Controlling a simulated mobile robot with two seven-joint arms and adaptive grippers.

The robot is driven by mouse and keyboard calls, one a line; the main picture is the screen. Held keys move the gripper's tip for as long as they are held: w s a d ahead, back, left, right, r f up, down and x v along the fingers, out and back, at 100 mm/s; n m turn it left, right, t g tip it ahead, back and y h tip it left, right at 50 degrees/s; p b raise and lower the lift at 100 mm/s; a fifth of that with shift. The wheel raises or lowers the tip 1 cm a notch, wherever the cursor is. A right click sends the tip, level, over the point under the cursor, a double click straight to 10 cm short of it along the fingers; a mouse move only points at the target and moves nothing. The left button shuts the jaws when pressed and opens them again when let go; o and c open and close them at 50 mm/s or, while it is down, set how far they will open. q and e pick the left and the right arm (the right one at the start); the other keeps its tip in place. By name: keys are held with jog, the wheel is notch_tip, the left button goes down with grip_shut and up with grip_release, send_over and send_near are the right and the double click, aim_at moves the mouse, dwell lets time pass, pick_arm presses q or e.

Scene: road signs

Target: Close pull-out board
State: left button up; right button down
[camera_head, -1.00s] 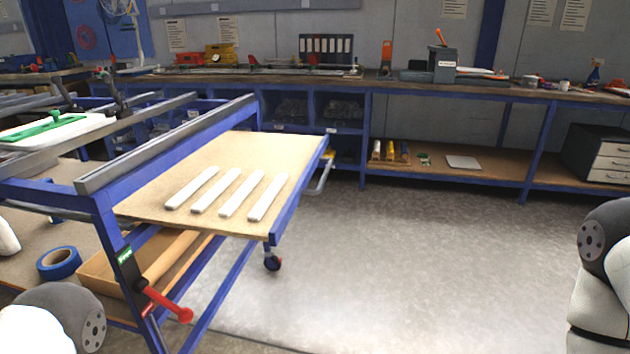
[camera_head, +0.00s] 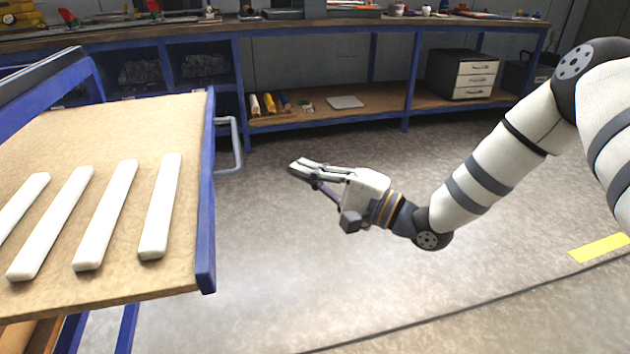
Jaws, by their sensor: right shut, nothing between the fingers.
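The pull-out board (camera_head: 150,117) is a tan wooden panel with a blue metal front edge (camera_head: 206,190). It sticks out from the blue cart frame at the left. A grey bar handle (camera_head: 231,147) sits on the outer side of the blue edge. Several white bars (camera_head: 161,205) lie side by side on the board. My right gripper (camera_head: 303,168) is shut and empty, to the right of the handle and apart from it, pointing left toward the board. My left gripper is not in view.
A long blue-framed workbench (camera_head: 320,29) runs along the back, with a lower shelf holding a drawer unit (camera_head: 468,76) and a flat light item (camera_head: 346,102). Grey floor (camera_head: 330,270) is open between the board and my right arm. A yellow strip (camera_head: 599,248) marks the floor at right.

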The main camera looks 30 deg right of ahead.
aim_at(87, 193)
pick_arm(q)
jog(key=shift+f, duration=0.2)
pick_arm(e)
jog(key=w+a+r, duration=0.1)
jog(key=w+a, duration=0.3)
jog(key=a, duration=0.1)
jog(key=shift+w+a+r, duration=0.15)
jog(key=shift+w+a, duration=0.05)
jog(key=shift+a, duration=0.1)
jog(key=shift+a, duration=0.1)
